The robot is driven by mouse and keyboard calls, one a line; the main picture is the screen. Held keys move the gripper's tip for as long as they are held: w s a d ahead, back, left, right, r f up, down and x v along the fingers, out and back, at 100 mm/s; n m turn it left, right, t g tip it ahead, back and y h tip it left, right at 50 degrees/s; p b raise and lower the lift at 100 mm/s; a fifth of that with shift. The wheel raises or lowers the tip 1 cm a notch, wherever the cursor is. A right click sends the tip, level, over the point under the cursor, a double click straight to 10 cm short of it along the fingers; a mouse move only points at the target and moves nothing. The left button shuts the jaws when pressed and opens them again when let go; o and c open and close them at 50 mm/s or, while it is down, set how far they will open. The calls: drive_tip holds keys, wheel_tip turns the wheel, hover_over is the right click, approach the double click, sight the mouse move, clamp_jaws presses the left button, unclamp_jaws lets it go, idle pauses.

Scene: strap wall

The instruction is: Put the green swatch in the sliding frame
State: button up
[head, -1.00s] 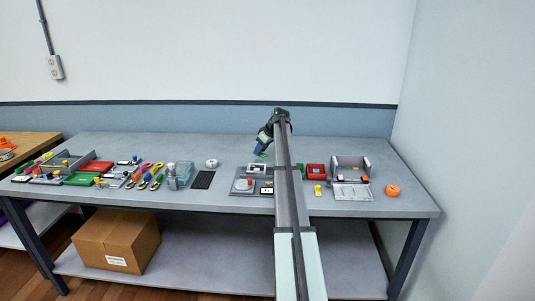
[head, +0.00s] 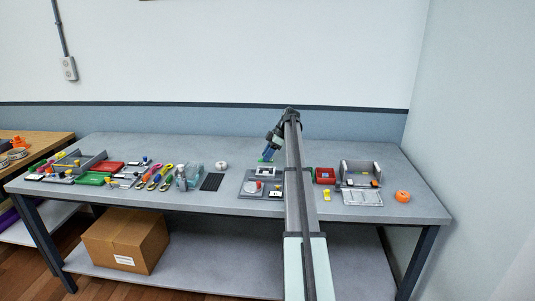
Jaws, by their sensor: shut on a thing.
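My gripper (head: 267,157) is at the end of my arm, above the back middle of the grey bench. It is shut on the green swatch (head: 264,161), a small green patch at its tip, partly hidden by the jaws. Just below and in front of it is a pale, frame-like piece (head: 265,172) at the back of a grey fixture (head: 249,189), which also carries a red round part. I cannot tell for sure that this piece is the sliding frame. The swatch appears apart from it, though the gap is too small to judge.
Left of the fixture lie a black ribbed pad (head: 211,182), a white roll (head: 221,165) and several colourful tools. On the right stand a red box (head: 325,175), a grey open holder (head: 361,175) and an orange roll (head: 402,196). My arm hides part of the bench.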

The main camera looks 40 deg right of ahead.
sight(270, 160)
drive_tip(key=shift+f, duration=2.75)
drive_tip(key=shift+f, duration=0.15)
drive_tip(key=o, duration=0.9)
drive_tip(key=shift+c, duration=0.2)
drive_tip(key=shift+o, duration=0.8)
drive_tip(key=shift+r, duration=3)
